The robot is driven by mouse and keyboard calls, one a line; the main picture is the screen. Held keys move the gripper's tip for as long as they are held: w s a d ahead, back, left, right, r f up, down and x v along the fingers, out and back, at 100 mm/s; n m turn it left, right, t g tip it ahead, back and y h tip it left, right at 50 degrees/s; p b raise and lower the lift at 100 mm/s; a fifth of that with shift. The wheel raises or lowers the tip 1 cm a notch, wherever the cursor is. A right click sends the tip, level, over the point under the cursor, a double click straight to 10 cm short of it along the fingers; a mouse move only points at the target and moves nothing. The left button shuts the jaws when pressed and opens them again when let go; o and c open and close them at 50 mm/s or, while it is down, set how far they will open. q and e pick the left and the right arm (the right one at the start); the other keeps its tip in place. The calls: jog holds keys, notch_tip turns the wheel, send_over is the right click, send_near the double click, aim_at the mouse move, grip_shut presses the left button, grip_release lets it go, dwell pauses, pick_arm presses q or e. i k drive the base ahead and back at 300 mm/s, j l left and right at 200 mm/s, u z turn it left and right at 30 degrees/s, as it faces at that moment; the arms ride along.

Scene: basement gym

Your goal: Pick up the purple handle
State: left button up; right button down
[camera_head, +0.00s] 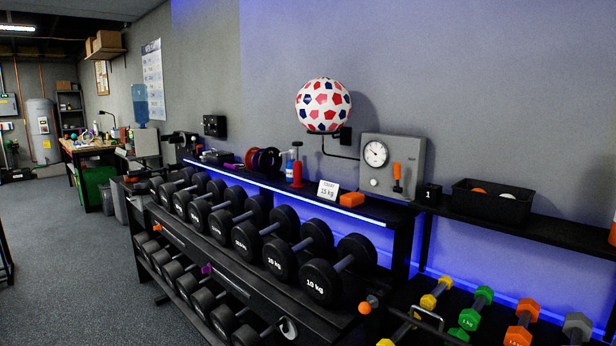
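Several purple things show, and I cannot tell for certain which one is the purple handle. A small purple piece (206,268) is on the front of the dumbbell rack, by the lower row. A flat purple item (232,166) lies on the narrow shelf above the rack, left of the coloured discs. Neither of my grippers is in view, and nothing is seen being held.
A black rack (216,264) with rows of dumbbells fills the middle. Its shelf holds discs, bottles, a "15 kg" card (328,190) and an orange block (352,199). A grey dial box (392,163) and black bin (493,201) stand right. Open floor (60,260) lies left.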

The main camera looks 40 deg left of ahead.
aim_at(233, 167)
jog(key=u, duration=2.1)
jog(key=i+j+u, duration=0.15)
jog(key=i+u, duration=0.6)
jog(key=i, duration=3.85)
jog(key=i+z, duration=0.15)
jog(key=i, duration=0.35)
jog(key=i+j+z, duration=0.2)
jog(key=i, duration=0.35)
jog(key=i+j+z, duration=0.15)
jog(key=i, duration=0.35)
jog(key=z, duration=2.15)
